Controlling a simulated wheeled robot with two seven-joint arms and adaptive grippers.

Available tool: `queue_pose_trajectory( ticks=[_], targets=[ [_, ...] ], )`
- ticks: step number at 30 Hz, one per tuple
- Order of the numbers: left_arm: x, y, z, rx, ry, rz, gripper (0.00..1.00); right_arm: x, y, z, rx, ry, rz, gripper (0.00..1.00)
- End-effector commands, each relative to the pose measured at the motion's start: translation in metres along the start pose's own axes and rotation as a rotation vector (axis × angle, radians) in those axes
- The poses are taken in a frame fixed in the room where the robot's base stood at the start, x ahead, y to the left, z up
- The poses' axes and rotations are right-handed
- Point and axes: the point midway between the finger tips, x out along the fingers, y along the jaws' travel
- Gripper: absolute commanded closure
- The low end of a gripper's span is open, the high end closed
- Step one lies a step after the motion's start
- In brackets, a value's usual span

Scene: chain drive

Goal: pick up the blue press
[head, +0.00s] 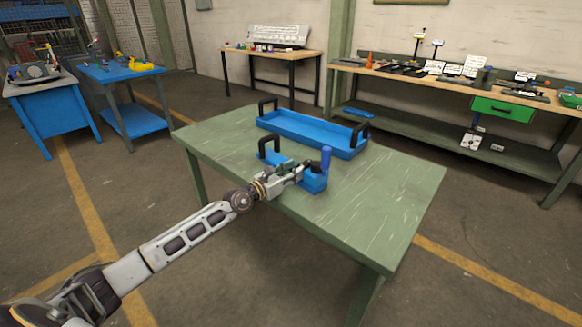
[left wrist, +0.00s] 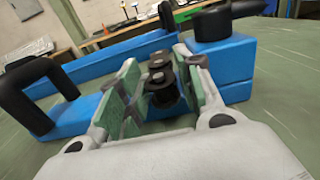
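The blue press (head: 314,183) sits on the green table, with a black loop handle at its left end and a block with an upright blue lever at its right end. In the left wrist view the press's block (left wrist: 235,62) stands at the right, with a black knob on top. My left gripper (head: 297,172) is at the middle of the press, low beside the block. In the left wrist view its green-padded fingers (left wrist: 157,62) are apart, with small black round parts between them. Firm contact on both sides is not visible. My right gripper is not in view.
A blue tray (head: 300,132) with black handles lies just behind the press on the green table (head: 390,200). The table's right and front parts are clear. Benches with tools stand farther back, along the wall and at the left.

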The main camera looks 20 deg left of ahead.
Motion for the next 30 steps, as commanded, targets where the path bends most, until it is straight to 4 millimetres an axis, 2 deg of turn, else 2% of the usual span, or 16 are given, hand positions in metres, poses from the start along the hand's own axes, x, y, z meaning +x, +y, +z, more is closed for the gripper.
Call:
queue_pose_trajectory(
  ticks=[5, 13, 30],
  targets=[
    [-0.0001, 0.0000, 0.0000, 0.000, 0.000, 0.000, 0.64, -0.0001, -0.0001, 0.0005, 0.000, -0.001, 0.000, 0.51],
    [-0.0002, 0.0001, 0.0000, 0.000, 0.000, 0.000, 0.99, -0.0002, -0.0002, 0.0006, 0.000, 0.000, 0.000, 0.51],
    [0.0004, 0.0012, 0.0063, 0.005, -0.011, 0.002, 1.00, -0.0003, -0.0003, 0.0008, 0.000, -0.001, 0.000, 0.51]
  ],
)
